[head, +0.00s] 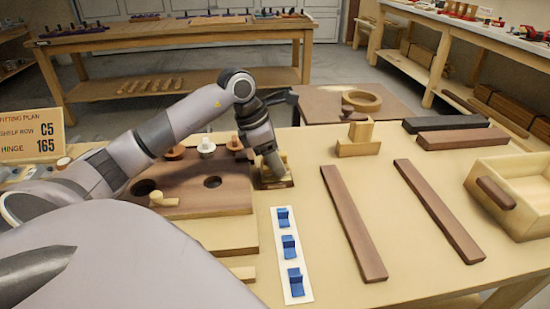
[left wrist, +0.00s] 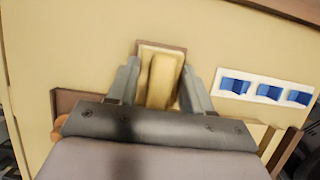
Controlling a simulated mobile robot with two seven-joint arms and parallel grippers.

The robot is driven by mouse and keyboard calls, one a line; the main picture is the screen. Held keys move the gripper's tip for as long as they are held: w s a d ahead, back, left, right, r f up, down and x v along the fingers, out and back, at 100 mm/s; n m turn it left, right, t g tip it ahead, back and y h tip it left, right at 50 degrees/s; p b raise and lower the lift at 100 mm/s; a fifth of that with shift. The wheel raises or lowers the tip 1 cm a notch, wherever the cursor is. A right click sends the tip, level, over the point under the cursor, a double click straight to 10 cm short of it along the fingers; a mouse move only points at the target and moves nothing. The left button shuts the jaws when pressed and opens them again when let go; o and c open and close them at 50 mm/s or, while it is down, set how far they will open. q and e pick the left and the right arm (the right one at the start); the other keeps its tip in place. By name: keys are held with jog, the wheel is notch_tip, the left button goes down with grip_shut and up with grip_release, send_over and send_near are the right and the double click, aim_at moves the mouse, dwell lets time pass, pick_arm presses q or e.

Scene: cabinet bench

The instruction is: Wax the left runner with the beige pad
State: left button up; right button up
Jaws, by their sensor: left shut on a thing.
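The left runner (head: 352,222) is a long brown strip lying on the bench, right of the blue pieces. A second, similar runner (head: 438,208) lies to its right. My left gripper (head: 274,176) is left of both runners, down at a small shallow tray (head: 288,184). In the left wrist view my left gripper (left wrist: 160,88) is shut on the beige pad (left wrist: 160,80), one finger on each side. The pad is at the tray (left wrist: 178,47); I cannot tell whether it still touches it. The gripper mostly hides the pad in the head view. My right gripper is not in view.
A white strip (head: 300,298) with blue pieces lies between tray and left runner. A brown board (head: 205,203) with holes and knobs is at left. A beige block (head: 358,140) stands behind the runners; an open drawer box (head: 510,215) is at right. Bench between the runners is clear.

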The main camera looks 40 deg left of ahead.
aim_at(284, 153)
pick_arm(q)
jog(key=shift+r+p, duration=1.95)
jog(key=shift+r, duration=0.95)
jog(key=s+d+r+m+g+y+p, duration=0.1)
jog(key=s+d+r+m+g+p, duration=0.1)
jog(key=d+m, duration=0.7)
jog(key=s+d+r+m+g+y+p, duration=0.1)
jog(key=d+m+g+p, duration=0.4)
jog(key=m, duration=1.4)
jog(key=s+d+r+g, duration=0.1)
jog(key=s+d, duration=0.1)
jog(key=d, duration=0.2)
jog(key=shift+d+y, duration=0.3)
jog(key=shift+y, duration=0.1)
